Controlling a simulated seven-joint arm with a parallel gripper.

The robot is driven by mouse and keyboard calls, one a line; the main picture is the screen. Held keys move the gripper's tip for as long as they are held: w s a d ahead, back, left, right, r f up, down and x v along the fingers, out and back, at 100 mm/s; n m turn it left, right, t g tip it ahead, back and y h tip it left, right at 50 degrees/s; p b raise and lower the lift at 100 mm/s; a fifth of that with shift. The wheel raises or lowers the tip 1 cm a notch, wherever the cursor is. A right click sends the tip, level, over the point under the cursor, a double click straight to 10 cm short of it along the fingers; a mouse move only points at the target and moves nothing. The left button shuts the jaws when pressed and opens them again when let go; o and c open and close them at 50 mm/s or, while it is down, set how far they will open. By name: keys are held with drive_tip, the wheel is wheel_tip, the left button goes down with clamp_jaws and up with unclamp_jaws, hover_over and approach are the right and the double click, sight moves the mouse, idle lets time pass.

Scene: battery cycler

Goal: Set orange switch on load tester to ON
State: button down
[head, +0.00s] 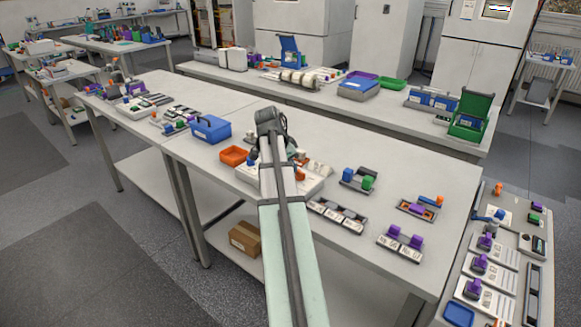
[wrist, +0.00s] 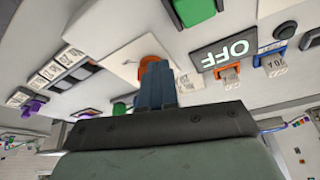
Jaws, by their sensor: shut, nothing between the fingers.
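My gripper (wrist: 156,68) is shut, with its bluish fingers together in the wrist view. An orange part (wrist: 149,61) shows just behind the fingertips, on a white plate of a pale device (wrist: 190,25). The fingers hide most of it, and I cannot tell whether they touch it. A dark display (wrist: 230,52) to the right reads OFF, with a smaller orange part (wrist: 228,76) beside it. I cannot tell for sure which orange part is the task's switch. In the head view my arm hides the gripper and part of a white device (head: 313,186) on the table.
A green block (wrist: 195,10) and a blue part (wrist: 271,59) are near the display in the wrist view. On the table, an orange tray (head: 233,156) and a blue box (head: 211,129) stand left of my arm. Several small modules stand to the right, with bare table between them.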

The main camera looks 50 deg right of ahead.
drive_tip(key=shift+s, duration=0.1)
drive_tip(key=shift+s+d, duration=0.35)
drive_tip(key=shift+s, duration=0.4)
drive_tip(key=shift+a+f, duration=0.1)
drive_tip(key=shift+a, duration=0.4)
drive_tip(key=a, duration=0.1)
drive_tip(key=w+a, duration=0.1)
drive_tip(key=a+r, duration=0.1)
drive_tip(key=shift+w+a, duration=0.2)
drive_tip(key=shift+w, duration=0.2)
drive_tip(key=v, duration=0.9)
drive_tip(key=shift+r, duration=0.25)
drive_tip(key=shift+w+f, duration=0.1)
